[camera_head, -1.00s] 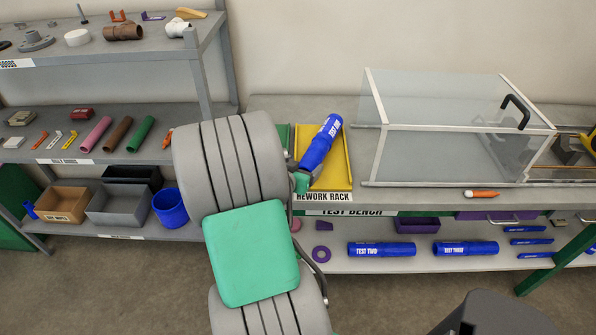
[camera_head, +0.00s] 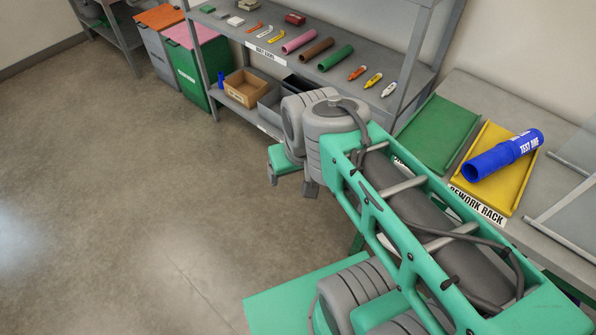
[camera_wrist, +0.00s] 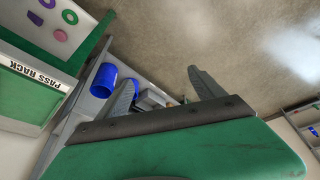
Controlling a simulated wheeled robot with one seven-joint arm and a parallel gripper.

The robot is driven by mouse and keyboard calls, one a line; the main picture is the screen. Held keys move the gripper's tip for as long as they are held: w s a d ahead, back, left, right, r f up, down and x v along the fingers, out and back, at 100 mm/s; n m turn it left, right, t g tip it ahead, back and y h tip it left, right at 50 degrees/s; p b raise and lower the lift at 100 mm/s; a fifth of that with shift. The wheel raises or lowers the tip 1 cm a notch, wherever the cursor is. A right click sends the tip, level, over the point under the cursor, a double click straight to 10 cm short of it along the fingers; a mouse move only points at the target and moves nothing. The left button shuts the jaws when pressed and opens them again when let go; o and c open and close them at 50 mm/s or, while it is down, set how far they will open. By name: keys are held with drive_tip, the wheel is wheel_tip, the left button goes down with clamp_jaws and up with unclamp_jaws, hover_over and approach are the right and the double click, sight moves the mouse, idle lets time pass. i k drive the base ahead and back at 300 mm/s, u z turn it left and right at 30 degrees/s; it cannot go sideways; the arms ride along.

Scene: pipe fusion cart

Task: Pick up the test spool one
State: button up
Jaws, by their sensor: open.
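Test spool one, a blue cylinder (camera_head: 503,155) with white TEST ONE lettering, lies slantwise on the yellow rework rack tray (camera_head: 513,196) at the right of the head view. Its open end faces lower left. My gripper (camera_head: 291,184) is well to the left of it, beyond my arm, over the floor by the shelf. In the wrist view my gripper (camera_wrist: 164,80) has its two fingers spread with nothing held between them. The spool is not recognisable in the wrist view.
A green tray (camera_head: 440,133) lies beside the yellow one. The grey shelving (camera_head: 385,60) holds coloured tubes and small parts, with a brown box (camera_head: 244,88) below. A blue bin (camera_wrist: 103,80) and the PASS RACK (camera_wrist: 30,110) show in the wrist view. Open floor (camera_head: 130,200) lies left.

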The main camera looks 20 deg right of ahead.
sight(504, 154)
drive_tip(key=u, duration=1.95)
drive_tip(key=k, duration=1.45)
drive_tip(key=z, duration=0.75)
